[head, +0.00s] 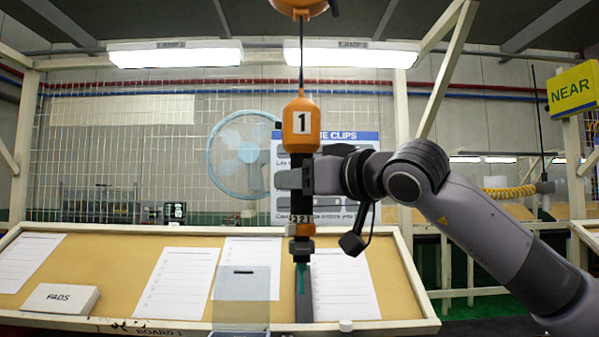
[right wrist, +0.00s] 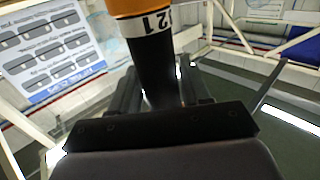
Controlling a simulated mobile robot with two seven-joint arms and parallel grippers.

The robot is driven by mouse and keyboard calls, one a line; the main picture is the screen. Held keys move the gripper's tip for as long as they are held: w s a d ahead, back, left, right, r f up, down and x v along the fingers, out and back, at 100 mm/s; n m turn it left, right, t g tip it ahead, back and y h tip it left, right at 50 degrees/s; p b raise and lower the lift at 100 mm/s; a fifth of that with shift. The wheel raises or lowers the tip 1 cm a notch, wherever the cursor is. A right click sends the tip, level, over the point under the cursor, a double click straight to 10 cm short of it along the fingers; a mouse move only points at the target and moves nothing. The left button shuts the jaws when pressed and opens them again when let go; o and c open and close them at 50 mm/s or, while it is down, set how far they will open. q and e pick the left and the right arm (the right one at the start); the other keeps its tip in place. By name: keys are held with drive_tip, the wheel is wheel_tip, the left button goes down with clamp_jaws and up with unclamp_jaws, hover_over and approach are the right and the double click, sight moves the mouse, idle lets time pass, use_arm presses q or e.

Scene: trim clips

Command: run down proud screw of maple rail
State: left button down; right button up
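An orange and black driver (head: 301,130) marked 1 hangs upright on a cord from an orange reel (head: 300,4) overhead. My right gripper (head: 303,178) is shut around its black body; the right wrist view shows that body (right wrist: 157,75) between the fingers, with an orange band beside it. The driver's lower end, with a teal tip (head: 301,279), points down over a dark narrow strip (head: 304,308) on the sloping board. I cannot tell if the tip touches anything. I cannot pick out the maple rail or its proud screw for certain. My left gripper is not in view.
The tan board (head: 115,265) carries several paper sheets, a white box marked PADS (head: 60,299) and a clear panel (head: 242,295). A small white cap (head: 346,325) lies near its front edge. A fan (head: 240,155) and a clips poster stand behind. A yellow NEAR sign (head: 572,89) is at right.

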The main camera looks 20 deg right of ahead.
clamp_jaws()
drive_tip(key=shift+r, duration=0.1)
drive_tip(key=w+a+n+g+y+p, duration=0.2)
drive_tip(key=a+y+p, duration=0.15)
drive_tip(key=a, duration=1.45)
drive_tip(key=w+a+n+g+y+p, duration=0.1)
drive_tip(key=a+n+g+y+p, duration=0.2)
drive_tip(key=a, duration=1.4)
wheel_tip(320, 180, down, 20)
drive_tip(key=b, duration=1.6)
drive_tip(key=shift+w+a+f+t+h+b, duration=0.2)
drive_tip(key=shift+t+h+b, duration=0.15)
drive_tip(key=shift+t, duration=0.05)
drive_tip(key=shift+f+b, duration=0.4)
drive_tip(key=shift+f, duration=0.05)
drive_tip(key=shift+s+f, duration=0.1)
drive_tip(key=shift+f, duration=0.25)
